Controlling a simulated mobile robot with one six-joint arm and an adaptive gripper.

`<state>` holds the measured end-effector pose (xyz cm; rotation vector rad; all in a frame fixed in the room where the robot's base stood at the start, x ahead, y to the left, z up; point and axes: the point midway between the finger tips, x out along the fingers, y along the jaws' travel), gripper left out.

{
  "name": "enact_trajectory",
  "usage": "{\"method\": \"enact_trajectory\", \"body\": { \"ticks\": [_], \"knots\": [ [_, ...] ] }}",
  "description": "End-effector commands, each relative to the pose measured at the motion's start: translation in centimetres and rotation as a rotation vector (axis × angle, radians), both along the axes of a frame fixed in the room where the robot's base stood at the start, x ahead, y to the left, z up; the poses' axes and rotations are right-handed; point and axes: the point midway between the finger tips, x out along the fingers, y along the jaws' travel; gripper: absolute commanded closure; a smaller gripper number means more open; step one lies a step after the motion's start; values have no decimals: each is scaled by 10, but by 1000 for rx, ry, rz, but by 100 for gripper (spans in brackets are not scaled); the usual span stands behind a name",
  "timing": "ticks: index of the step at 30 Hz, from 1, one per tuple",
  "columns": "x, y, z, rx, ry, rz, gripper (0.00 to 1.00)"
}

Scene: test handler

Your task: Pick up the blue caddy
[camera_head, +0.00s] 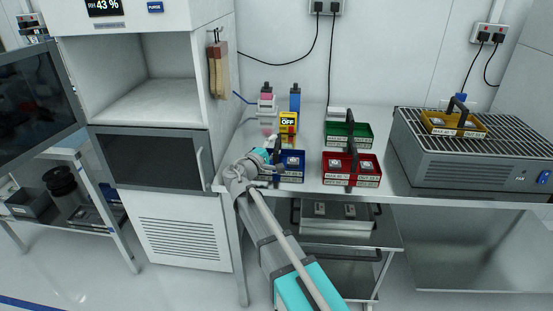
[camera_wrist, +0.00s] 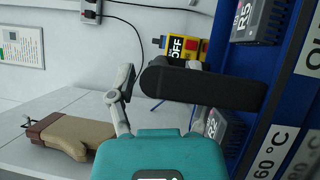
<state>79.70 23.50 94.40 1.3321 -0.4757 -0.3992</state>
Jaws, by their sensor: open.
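The blue caddy (camera_head: 302,160) stands on the bench, left of the red caddy, with white labels on its front. My gripper (camera_head: 267,158) is at its left side, by its black handle. In the wrist view my gripper (camera_wrist: 160,72) is open, with the dark handle (camera_wrist: 205,86) reaching in between the two fingers and hiding part of the right one. The caddy's blue wall (camera_wrist: 274,108) and "60 °C" labels fill the right of that view, with grey modules marked R5 and R2 inside. Whether the fingers touch the handle I cannot tell.
The red caddy (camera_head: 370,168) and green caddy (camera_head: 359,134) stand to the right. A yellow caddy (camera_head: 466,127) sits on the grey fan unit (camera_head: 470,175). A yellow OFF box (camera_head: 288,122) is behind the blue caddy. A white cabinet (camera_head: 175,115) stands left.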

Motion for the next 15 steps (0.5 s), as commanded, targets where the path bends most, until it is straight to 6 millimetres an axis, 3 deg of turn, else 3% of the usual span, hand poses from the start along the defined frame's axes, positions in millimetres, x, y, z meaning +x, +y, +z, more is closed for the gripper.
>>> {"method": "enact_trajectory", "body": {
  "ticks": [15],
  "knots": [
    [8, -6, 1, 0, 0, -1, 35]
  ]
}}
